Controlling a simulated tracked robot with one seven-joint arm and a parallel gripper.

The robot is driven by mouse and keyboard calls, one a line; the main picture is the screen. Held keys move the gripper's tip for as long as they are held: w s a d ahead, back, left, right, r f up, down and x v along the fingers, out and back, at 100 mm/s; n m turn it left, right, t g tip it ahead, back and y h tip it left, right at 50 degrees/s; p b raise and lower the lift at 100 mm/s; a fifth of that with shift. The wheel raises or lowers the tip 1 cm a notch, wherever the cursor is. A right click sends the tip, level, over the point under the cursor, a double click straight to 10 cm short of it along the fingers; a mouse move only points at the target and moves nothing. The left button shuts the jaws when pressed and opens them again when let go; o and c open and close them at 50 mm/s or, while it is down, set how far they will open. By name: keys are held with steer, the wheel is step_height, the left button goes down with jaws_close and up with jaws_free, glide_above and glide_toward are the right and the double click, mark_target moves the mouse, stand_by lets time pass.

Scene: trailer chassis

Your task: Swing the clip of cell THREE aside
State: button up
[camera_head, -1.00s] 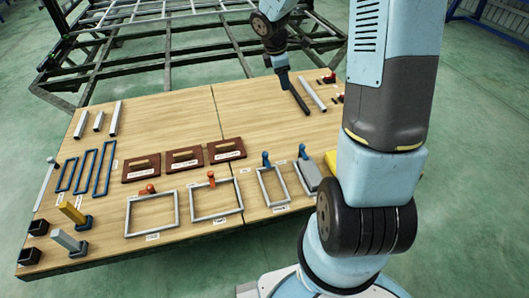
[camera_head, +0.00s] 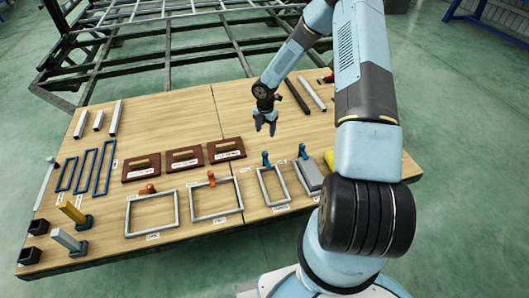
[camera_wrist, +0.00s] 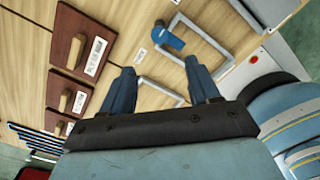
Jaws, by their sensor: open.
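In the head view a row of grey frames lies along the near side of the table. Two carry orange clips (camera_head: 148,189), (camera_head: 211,180), and two narrower ones carry blue clips (camera_head: 266,159), (camera_head: 302,151). The printed labels are too small to read, but the third frame (camera_head: 262,186) from the left has an upright blue clip at its far end. My gripper (camera_head: 265,125) hangs open and empty above the table, just beyond that clip.
Brown lids with wooden handles (camera_head: 184,158) lie left of my gripper. A dark bar (camera_head: 296,96) and a light bar (camera_head: 312,94) lie at the back right.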

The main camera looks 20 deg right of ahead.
mark_target(265, 153)
step_height(265, 153, down, 14)
steer(key=shift+f, duration=0.15)
stand_by(0.5)
